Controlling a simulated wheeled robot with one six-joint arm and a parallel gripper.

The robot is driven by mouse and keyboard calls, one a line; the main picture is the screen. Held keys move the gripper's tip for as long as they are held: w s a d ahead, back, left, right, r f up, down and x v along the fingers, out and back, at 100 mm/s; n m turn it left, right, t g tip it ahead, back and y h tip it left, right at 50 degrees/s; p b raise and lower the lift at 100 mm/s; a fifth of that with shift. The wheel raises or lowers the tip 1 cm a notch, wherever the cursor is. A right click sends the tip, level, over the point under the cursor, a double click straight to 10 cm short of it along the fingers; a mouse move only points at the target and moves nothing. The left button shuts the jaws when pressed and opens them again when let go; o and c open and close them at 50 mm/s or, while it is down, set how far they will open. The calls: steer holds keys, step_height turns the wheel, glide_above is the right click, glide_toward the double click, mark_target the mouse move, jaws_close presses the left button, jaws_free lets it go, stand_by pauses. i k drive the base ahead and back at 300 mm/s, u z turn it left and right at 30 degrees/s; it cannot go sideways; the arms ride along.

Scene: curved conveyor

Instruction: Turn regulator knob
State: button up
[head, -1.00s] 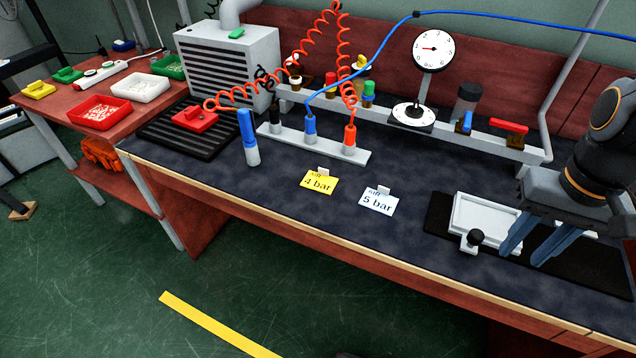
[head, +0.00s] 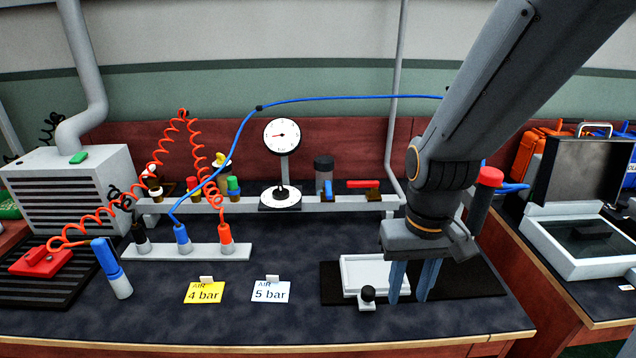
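My gripper (head: 408,298) points down over the dark mat at the right of the bench. Its two blue fingers stand apart with nothing between them. The pressure gauge (head: 282,134) with a white face and a red needle stands on a post on the grey rail. Below it a round black-and-white dial (head: 280,199) with an upright stub lies at the rail; it looks like the regulator knob, but I cannot be sure. It is to the left of my gripper and farther back, well apart from it. A yellow "4 bar" card (head: 205,293) and a white "5 bar" card (head: 271,291) stand in front.
A white tray (head: 376,259) and a small black-knobbed piece (head: 367,294) sit beside my fingers. A red lever (head: 363,184) and blue handle (head: 328,189) are on the rail. Red coiled and blue hoses (head: 349,97) hang over the bench.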

mark_target(280, 193)
steer(key=k, duration=0.4)
steer(key=u, duration=0.9)
steer(key=i, duration=1.1)
steer(key=z, duration=0.6)
